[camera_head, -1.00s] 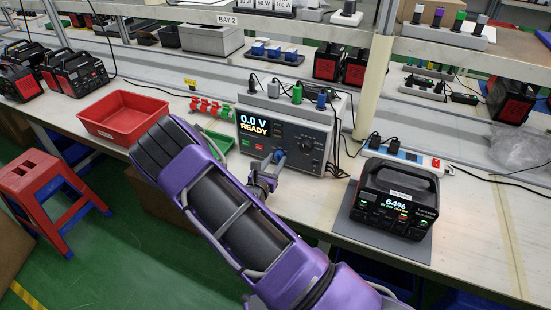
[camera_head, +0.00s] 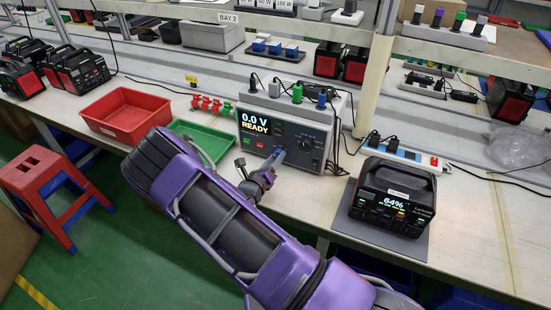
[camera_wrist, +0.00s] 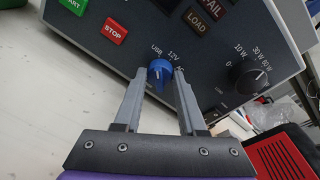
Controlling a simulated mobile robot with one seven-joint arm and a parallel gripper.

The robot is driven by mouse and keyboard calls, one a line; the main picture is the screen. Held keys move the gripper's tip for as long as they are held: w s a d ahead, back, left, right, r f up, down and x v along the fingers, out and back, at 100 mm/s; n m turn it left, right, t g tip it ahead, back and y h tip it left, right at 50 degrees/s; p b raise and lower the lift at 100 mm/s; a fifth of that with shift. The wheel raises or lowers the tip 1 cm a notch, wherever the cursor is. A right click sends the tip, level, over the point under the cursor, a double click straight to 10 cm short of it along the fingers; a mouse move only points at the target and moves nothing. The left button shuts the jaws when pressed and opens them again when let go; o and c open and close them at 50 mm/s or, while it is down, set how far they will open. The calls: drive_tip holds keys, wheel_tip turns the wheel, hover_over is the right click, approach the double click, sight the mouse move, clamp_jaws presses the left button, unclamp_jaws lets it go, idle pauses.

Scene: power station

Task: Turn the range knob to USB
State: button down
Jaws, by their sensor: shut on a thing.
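The blue range knob (camera_wrist: 160,72) is on the sloping front of the grey tester, between my two fingertips in the wrist view. The printed labels USB, 12V and AC run around its upper side, from upper left to right. A pale pointer mark shows on the knob, but I cannot tell exactly which label it faces. My gripper (camera_wrist: 161,78) is shut on the knob, one grey finger on each side. In the head view my gripper (camera_head: 278,158) reaches the front of the tester (camera_head: 312,128), whose screen reads 0.0 V READY; the fingers mostly hide the knob there.
A black load knob (camera_wrist: 249,76) is right of the blue knob, and a red STOP button (camera_wrist: 114,31) is at upper left. A power station (camera_head: 395,195) stands on a grey mat to the right. Red (camera_head: 124,133) and green (camera_head: 206,154) trays lie left of the tester.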

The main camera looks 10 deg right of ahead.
idle(0.4)
drive_tip(key=shift+c, duration=2.4)
unclamp_jaws()
drive_tip(key=shift+a, duration=0.1)
drive_tip(key=v, duration=1.7)
drive_tip(key=shift+s+a+r, duration=0.1)
drive_tip(key=shift+s, duration=0.05)
